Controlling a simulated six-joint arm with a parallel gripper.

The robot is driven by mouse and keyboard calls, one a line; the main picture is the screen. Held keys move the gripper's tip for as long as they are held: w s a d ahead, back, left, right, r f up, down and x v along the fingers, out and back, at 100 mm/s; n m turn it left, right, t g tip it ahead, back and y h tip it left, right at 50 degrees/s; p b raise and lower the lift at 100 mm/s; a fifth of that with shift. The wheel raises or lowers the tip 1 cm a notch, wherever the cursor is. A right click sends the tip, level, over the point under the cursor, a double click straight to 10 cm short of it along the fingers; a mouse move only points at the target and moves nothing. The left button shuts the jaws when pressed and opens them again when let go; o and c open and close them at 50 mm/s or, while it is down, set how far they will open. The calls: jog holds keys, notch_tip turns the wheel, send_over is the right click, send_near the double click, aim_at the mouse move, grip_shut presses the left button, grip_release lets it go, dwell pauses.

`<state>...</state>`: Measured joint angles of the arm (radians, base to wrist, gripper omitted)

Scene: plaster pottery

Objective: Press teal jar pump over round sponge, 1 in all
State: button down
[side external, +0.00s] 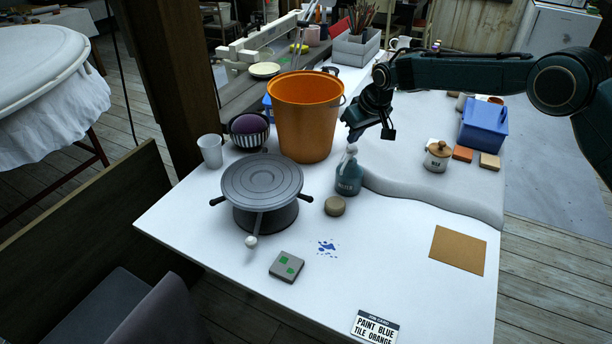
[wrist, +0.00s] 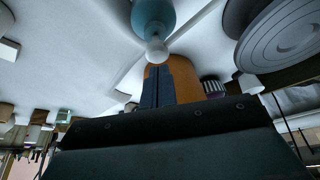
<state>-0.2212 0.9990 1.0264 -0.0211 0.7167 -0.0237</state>
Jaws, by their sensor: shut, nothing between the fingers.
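The teal jar (side external: 348,182) stands upright on the white table, with a pale pump (side external: 351,150) on top. The round tan sponge (side external: 334,206) lies on the table just in front of the jar, to its left. My gripper (side external: 354,137) is shut and empty, its fingertips close above the pump head; I cannot tell whether they touch it. In the wrist view the shut fingers (wrist: 157,70) point at the white pump head (wrist: 157,50), with the teal jar body (wrist: 153,14) beyond. I cannot make out the sponge in the wrist view.
An orange bucket (side external: 304,118) stands behind left of the jar. A grey turntable (side external: 262,178) with handles is to the left. A grey block with green patches (side external: 287,266) and blue splashes lie in front. A lidded pot (side external: 437,158) stands right.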

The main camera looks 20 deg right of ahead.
jog(key=shift+r, duration=0.15)
notch_tip(320, 180, up, 6)
jog(key=shift+f, duration=0.15)
dwell(0.7)
jog(key=s+d+r+m, duration=0.1)
jog(key=s+d+r, duration=0.4)
jog(key=s+r, duration=0.55)
jog(key=s+d+r, duration=0.5)
jog(key=s+r, duration=0.4)
jog(key=s, duration=0.3)
jog(key=s+d+f, duration=0.1)
jog(key=s+d, duration=0.1)
jog(key=s, duration=0.7)
jog(key=s+d+f+m, duration=0.1)
jog(key=s+f, duration=0.1)
jog(key=s, duration=0.7)
jog(key=s+d+f+m+t+h, duration=0.1)
jog(key=s+d+f, duration=0.1)
jog(key=s, duration=0.7)
jog(key=shift+s+d, duration=0.3)
jog(key=shift+d, duration=0.05)
